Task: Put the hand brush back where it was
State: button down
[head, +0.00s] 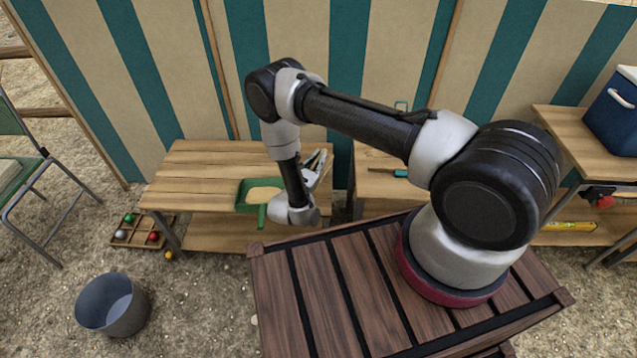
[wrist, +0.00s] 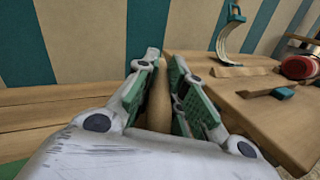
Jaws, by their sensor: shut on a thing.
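My gripper (head: 317,163) is above the gap by the right end of the left wooden bench, just right of the green dustpan (head: 245,196). In the wrist view its green-padded fingers (wrist: 164,64) are shut on a tan, rounded wooden piece (wrist: 159,98), which looks like the hand brush's handle. Its bristles are hidden, and the brush cannot be made out in the head view. The dustpan lies on the bench, with a tan patch (head: 264,194) in it whose nature I cannot tell.
The left bench (head: 205,160) is mostly bare. A right bench (head: 372,187) holds a teal-handled tool (head: 400,173), also in the wrist view (wrist: 283,93). A grey bucket (head: 112,305) and a tray of balls (head: 139,222) stand on the ground. A striped wall (head: 180,60) closes the back.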

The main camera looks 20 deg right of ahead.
notch_tip(320, 180, down, 8)
jog(key=shift+r, duration=0.25)
jog(key=c, duration=1.5)
grip_release()
jog(key=shift+f, duration=0.1)
